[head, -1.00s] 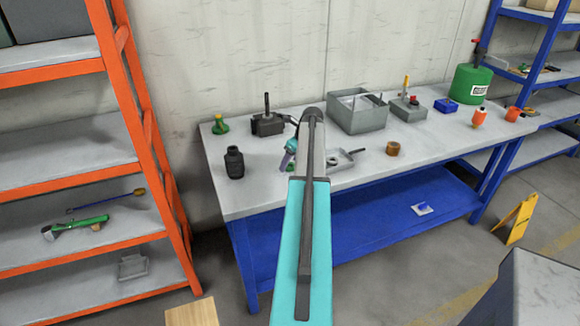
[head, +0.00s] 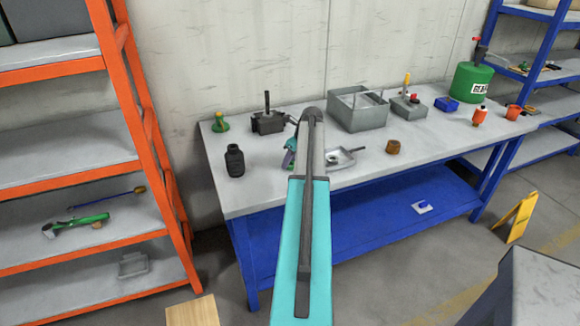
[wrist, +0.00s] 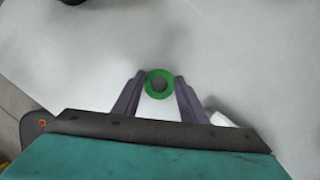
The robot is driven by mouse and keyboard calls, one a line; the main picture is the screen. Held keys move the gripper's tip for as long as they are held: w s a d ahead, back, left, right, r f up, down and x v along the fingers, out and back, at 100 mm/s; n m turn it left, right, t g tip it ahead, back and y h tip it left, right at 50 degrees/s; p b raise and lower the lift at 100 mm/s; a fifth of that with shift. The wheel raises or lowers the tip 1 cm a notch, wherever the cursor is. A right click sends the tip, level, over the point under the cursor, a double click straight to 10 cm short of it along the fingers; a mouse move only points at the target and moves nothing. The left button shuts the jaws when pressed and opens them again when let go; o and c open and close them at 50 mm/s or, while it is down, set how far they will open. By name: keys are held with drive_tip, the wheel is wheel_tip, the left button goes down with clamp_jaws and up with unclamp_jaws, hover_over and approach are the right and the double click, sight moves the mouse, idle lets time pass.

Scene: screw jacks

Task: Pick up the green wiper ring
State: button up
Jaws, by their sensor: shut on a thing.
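The green wiper ring (wrist: 148,82) shows in the wrist view between the tips of my gripper (wrist: 159,88). In the head view my gripper (head: 289,158) is low over the left half of the bench, partly hidden by my own arm. The ring cannot be made out clearly there.
On the workbench (head: 240,198) a black bottle (head: 235,161) and a dark block with a rod (head: 267,123) stand left of my gripper. A grey bin (head: 358,112) stands behind, a shallow grey tray (head: 340,160) and a brown ring (head: 393,146) to the right.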

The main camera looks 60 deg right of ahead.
drive_tip(key=shift+r, duration=0.2)
drive_tip(key=shift+r+b, duration=0.8)
drive_tip(key=shift+r, duration=0.8)
drive_tip(key=s+a+b, duration=0.1)
drive_tip(key=s+a, duration=0.2)
drive_tip(key=a, duration=0.1)
drive_tip(key=s+a+r+b, duration=0.1)
drive_tip(key=s+a, duration=0.2)
drive_tip(key=a, duration=0.1)
drive_tip(key=s+a+b, duration=0.1)
drive_tip(key=s+a, duration=0.2)
drive_tip(key=a, duration=0.2)
drive_tip(key=shift+a+r, duration=0.1)
drive_tip(key=shift+r, duration=0.1)
